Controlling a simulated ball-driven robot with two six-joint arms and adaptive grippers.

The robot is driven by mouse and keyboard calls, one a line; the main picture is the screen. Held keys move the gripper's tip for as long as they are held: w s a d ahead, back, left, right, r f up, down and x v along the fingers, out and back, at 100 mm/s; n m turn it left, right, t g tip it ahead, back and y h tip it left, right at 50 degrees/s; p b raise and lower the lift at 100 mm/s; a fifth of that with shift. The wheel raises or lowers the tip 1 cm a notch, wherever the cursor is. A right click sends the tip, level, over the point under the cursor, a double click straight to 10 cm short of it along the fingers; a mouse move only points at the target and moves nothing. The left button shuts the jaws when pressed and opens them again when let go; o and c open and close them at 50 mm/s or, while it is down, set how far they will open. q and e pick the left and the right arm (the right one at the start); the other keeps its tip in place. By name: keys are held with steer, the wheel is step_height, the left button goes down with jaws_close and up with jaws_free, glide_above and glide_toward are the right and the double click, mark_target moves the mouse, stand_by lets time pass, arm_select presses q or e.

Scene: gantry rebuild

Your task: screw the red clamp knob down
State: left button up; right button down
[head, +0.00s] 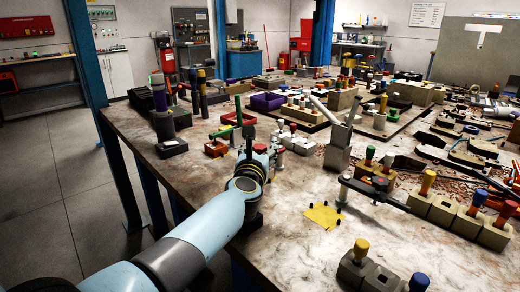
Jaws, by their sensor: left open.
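My left arm reaches in from the lower left, and its dark left gripper (268,154) is open above the table, among small coloured blocks. A small red knob-like piece (259,148) shows right at the gripper; whether the fingers touch it is hidden. I cannot tell for sure which red piece is the clamp knob. My right gripper is not in view.
A yellow sheet (324,215) with dark pegs lies on bare table in front. Blocks with coloured handles (440,209) stand at right, a grey block (338,150) is at the middle. A purple bin (267,102) and dark posts (160,122) stand farther back.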

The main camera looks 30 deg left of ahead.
arm_select(q)
steer(key=shift+w, duration=0.1)
steer(key=c, duration=0.4)
jaws_close()
steer(key=shift+h, duration=0.3)
